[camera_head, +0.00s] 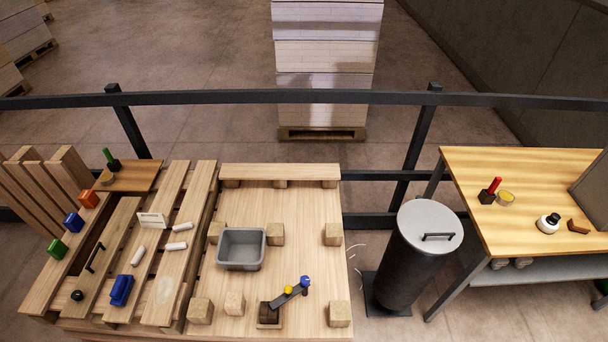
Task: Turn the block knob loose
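A dark lever (281,299) stands on a brown block (268,316) at the front of the pale wooden deck. It carries a yellow knob (288,290) near its middle and a blue knob (305,281) at its upper right end. A small black round knob (77,295) sits on the slatted wood at the left. I cannot tell which of these is the block knob, nor how tight any is. Neither of my grippers is in view, and nothing touches the knobs.
A grey tray (222,262) and several wooden cubes (333,234) stand on the deck. A blue object (121,290), white rolls and coloured blocks lie on the left slats. A dark railing (230,98) runs behind. A lidded bin (405,285) and table (510,165) stand right.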

